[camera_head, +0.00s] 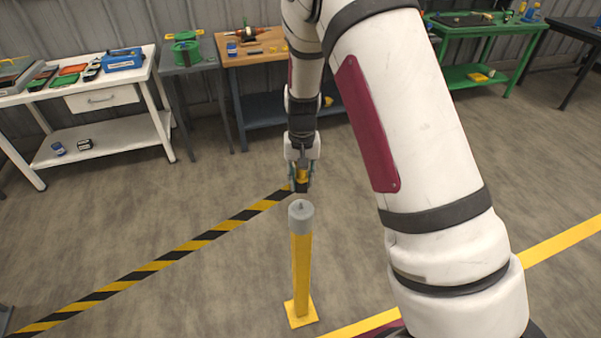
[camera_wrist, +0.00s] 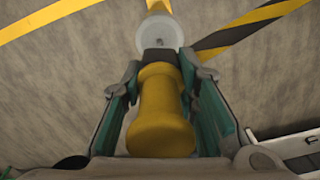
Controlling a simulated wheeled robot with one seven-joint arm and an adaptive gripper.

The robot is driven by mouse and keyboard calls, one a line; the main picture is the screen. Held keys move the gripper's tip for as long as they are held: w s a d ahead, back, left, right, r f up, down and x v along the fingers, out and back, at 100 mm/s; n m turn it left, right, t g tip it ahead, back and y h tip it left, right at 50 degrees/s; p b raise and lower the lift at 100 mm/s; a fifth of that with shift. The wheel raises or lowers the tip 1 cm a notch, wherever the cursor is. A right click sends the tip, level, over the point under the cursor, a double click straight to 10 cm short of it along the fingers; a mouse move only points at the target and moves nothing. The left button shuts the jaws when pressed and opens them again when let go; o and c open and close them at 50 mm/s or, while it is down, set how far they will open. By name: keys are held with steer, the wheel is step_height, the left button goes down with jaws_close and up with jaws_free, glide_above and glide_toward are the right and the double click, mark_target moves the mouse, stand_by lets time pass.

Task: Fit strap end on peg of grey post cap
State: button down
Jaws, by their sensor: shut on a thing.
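The yellow post (camera_head: 302,270) stands upright on a square yellow foot. Its grey cap (camera_head: 301,222) has a small dark peg (camera_head: 300,205) on top. My gripper (camera_head: 301,184) is just behind and above the cap in the head view. In the wrist view my gripper (camera_wrist: 160,95) is shut on the yellow grip of the strap end (camera_wrist: 160,115), whose dark tip (camera_wrist: 160,56) points toward the grey cap (camera_wrist: 160,28). The tip overlaps the cap's near edge in the picture; whether they touch I cannot tell. The black-and-yellow strap (camera_head: 185,248) runs from the gripper to the lower left.
A white table (camera_head: 105,130), a grey stand (camera_head: 190,68), a wooden workbench (camera_head: 250,55) and a green table (camera_head: 480,35) stand along the back wall. Yellow floor lines (camera_head: 565,240) lie at the right. The floor around the post is clear apart from the strap.

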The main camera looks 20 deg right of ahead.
steer(key=shift+f+b, duration=0.8)
steer(key=shift+f, duration=2.65)
steer(key=shift+f, duration=0.45)
steer(key=c, duration=1.2)
jaws_free()
step_height(320, 180, up, 13)
steer(key=shift+f, duration=0.15)
steer(key=s+r+t, duration=0.2)
steer(key=s+r, duration=0.3)
steer(key=r, duration=0.6)
steer(key=s+r+n+t, duration=0.1)
steer(key=s+r, duration=0.3)
steer(key=s, duration=0.2)
steer(key=s+r+n+t, duration=0.1)
steer(key=s+r, duration=0.3)
steer(key=s, duration=0.3)
steer(key=s+r+n+t+b, duration=0.1)
steer(key=s+r, duration=0.3)
steer(key=s, duration=0.3)
steer(key=shift+r+t, duration=0.1)
steer(key=shift+t, duration=0.2)
